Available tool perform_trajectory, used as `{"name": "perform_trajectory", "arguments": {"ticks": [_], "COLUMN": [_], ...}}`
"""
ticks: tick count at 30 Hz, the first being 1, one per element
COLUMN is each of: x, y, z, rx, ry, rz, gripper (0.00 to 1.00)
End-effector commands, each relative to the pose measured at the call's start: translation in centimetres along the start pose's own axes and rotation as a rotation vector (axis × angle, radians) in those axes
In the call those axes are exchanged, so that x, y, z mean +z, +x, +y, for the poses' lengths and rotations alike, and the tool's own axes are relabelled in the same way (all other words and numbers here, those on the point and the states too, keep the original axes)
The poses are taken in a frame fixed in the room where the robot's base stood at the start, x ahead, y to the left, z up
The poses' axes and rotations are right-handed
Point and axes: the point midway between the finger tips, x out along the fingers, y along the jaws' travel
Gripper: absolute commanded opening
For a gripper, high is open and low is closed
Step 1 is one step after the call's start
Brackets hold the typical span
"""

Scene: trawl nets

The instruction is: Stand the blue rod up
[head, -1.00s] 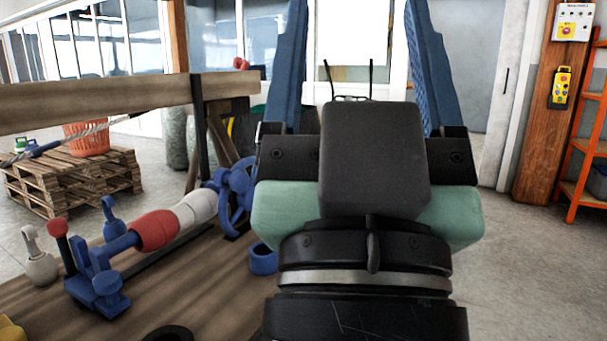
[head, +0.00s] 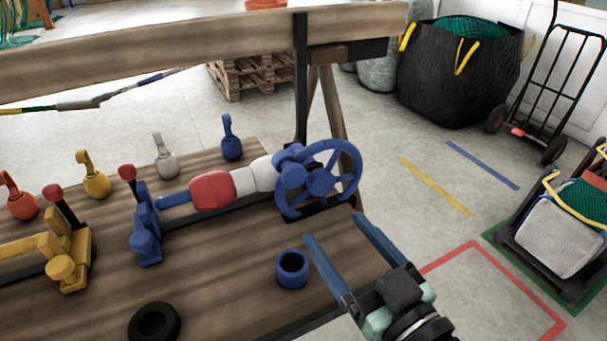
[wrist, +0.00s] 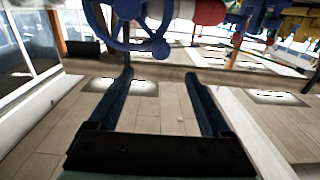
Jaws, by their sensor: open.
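A blue winch-like mechanism lies along the bench in the head view, with a blue handwheel (head: 343,190) at its right end and a red and white roll (head: 212,190) in its middle. A short blue rod (head: 174,199) lies level between the roll and a blue stand (head: 144,236); I cannot tell whether it is the task's rod. In the wrist view the handwheel (wrist: 122,38) is above my open fingers (wrist: 158,73).
A blue ring (head: 291,270) and a black ring (head: 154,323) lie on the bench (head: 215,285). A yellow mechanism (head: 68,265) and several hook-topped weights (head: 94,178) stand left. A wooden beam (head: 150,48) crosses behind.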

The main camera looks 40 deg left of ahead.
Motion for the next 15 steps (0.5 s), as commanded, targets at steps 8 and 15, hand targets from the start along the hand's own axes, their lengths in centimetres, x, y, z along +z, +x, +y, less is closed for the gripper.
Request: {"name": "perform_trajectory", "arguments": {"ticks": [8, 15], "x": [-0.1, -0.1], "y": [5.5, 9.9], "z": [-0.1, 0.0], "rx": [-0.004, -0.001], "ry": [-0.003, -0.002], "rz": [-0.001, -0.002], "gripper": [0.82, 0.82]}}
